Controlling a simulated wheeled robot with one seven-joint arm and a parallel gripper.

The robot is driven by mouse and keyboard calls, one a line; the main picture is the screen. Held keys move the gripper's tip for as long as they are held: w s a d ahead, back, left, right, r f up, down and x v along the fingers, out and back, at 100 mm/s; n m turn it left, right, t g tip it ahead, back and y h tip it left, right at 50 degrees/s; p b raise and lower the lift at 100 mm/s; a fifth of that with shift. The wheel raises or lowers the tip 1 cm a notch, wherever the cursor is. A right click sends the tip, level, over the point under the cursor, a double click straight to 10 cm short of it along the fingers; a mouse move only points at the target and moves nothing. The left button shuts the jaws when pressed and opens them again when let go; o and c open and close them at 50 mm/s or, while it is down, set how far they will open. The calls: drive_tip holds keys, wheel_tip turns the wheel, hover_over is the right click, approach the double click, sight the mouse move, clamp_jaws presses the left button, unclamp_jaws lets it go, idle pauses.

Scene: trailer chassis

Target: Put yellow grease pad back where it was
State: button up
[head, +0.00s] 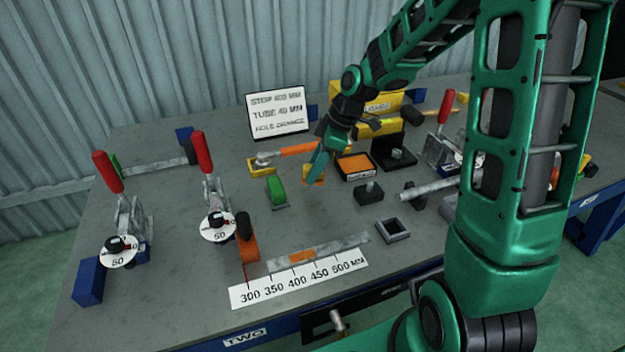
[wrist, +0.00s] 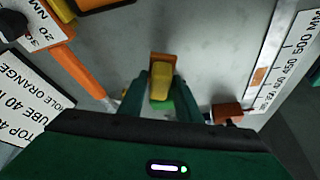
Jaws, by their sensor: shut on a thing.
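My gripper (head: 315,172) is low over the middle of the bench, its green fingers closed on a small yellow block with an orange-brown part, which looks like the yellow grease pad (head: 311,176). In the wrist view the pad (wrist: 160,83) sits between the two fingertips (wrist: 161,90). Something green shows just below it there. A shallow black tray with an orange surface (head: 354,164) lies right of the gripper in the head view. I cannot tell whether the pad touches the bench.
A green block (head: 276,190) stands left of the gripper. An orange-handled tool (head: 297,149) lies behind it. A grey bar lies along the millimetre scale (head: 299,284) in front. Red-handled clamps (head: 213,195) stand left. A dark square frame (head: 393,230) lies to the right.

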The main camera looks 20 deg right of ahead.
drive_tip(key=shift+f, duration=2)
drive_tip(key=o, duration=1.1)
drive_tip(key=shift+f, duration=0.1)
drive_tip(key=v, duration=1.2)
drive_tip(key=s+d+m+h, duration=0.1)
drive_tip(key=s+d+m, duration=0.3)
drive_tip(key=s, duration=0.6)
drive_tip(key=s+d+r+m+g+h, duration=0.1)
drive_tip(key=s+d+m, duration=0.3)
drive_tip(key=s+m, duration=0.5)
drive_tip(key=s+d+r+m+g+h, duration=0.1)
drive_tip(key=s+d+m, duration=0.4)
drive_tip(key=s, duration=0.5)
drive_tip(key=shift+s+m+h, duration=0.35)
drive_tip(key=shift+m+h, duration=0.15)
drive_tip(key=shift+m, duration=0.5)
